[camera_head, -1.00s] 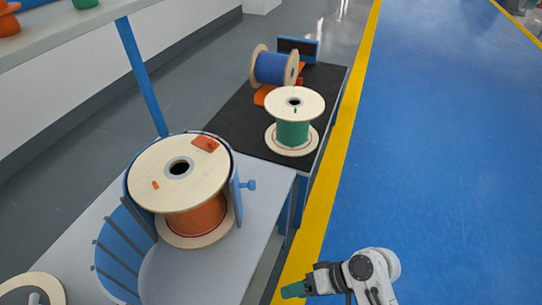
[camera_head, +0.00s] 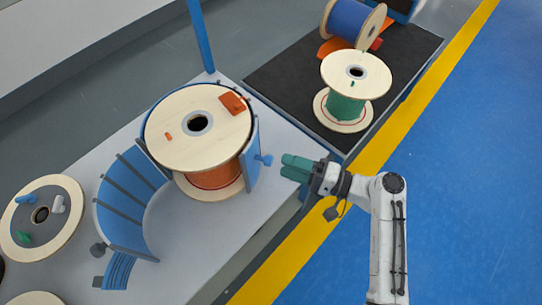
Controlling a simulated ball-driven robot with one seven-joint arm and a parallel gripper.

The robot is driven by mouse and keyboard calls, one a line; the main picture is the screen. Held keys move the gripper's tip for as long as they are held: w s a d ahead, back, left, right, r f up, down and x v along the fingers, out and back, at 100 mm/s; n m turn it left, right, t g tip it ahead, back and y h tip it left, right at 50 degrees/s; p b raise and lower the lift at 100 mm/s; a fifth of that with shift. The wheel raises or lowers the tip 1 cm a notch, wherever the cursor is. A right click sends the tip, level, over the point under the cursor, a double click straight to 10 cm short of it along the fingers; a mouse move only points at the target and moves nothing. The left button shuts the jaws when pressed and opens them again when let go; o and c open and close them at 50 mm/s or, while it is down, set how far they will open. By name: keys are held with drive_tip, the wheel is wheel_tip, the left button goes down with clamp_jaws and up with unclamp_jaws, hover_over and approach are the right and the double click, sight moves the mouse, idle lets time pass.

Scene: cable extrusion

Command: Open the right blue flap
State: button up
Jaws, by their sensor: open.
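The right blue flap (camera_head: 252,155) is a curved panel standing against the right side of the orange cable spool (camera_head: 213,178). A blue knob (camera_head: 265,160) sticks out from its outer side. My gripper (camera_head: 286,167), with green fingers, is just right of the knob and looks apart from it, with nothing in its fingers. The gap between the fingers is hard to make out. The left blue flap (camera_head: 128,205) is a slatted curved panel that swings out to the left and front of the spool. The spool stands upright on the grey table and hides part of the enclosure behind it.
A black-topped table (camera_head: 290,72) at the back right holds a green cable spool (camera_head: 345,105) and a blue cable spool (camera_head: 352,22). A wooden disc (camera_head: 62,235) with small parts lies at the left. Grey table surface (camera_head: 205,240) is clear in front of the spool.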

sight(269, 161)
drive_tip(key=x, duration=0.6)
drive_tip(key=shift+a, duration=0.1)
clamp_jaws()
idle(0.4)
